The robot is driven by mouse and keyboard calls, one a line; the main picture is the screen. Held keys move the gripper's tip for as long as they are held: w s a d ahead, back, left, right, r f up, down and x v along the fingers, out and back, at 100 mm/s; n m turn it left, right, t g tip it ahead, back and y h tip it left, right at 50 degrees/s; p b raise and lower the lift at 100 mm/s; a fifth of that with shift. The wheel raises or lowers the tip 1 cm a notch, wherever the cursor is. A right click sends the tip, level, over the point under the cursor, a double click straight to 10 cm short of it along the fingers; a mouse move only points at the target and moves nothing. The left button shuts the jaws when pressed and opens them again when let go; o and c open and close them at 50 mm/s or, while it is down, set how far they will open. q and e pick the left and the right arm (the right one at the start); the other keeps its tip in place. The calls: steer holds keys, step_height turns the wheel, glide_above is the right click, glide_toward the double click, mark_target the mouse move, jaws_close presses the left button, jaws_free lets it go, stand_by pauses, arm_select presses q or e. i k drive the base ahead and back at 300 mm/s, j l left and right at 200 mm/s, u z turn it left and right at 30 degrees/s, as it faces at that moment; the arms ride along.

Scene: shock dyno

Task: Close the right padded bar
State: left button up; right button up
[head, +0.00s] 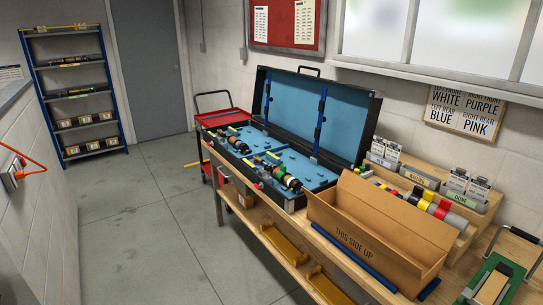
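An open black case (290,196) with a light-blue foam lining stands on the wooden bench, its lid (345,130) raised at the back. The right padded bar (320,122) is a narrow dark-blue bar standing upright in front of the lid's blue lining. A similar left bar (267,98) stands upright farther left. Several shock absorbers (279,172) with coloured bands lie in the case's blue lower half; their exact seating is too small to tell. Neither of my grippers is in view.
An open cardboard box (375,243) stands on the bench right of the case, with blue rods (355,258) by it. Label stands and a green-based fixture (500,278) are farther right. A red cart (221,117) stands behind the bench's left end. The floor at left is clear.

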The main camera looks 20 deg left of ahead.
mark_target(321, 119)
steer(key=z, duration=0.2)
steer(key=i+j+z, duration=0.25)
steer(key=z, duration=0.25)
steer(key=i+j+z, duration=0.2)
steer(key=j+z, duration=0.3)
steer(key=l, duration=0.15)
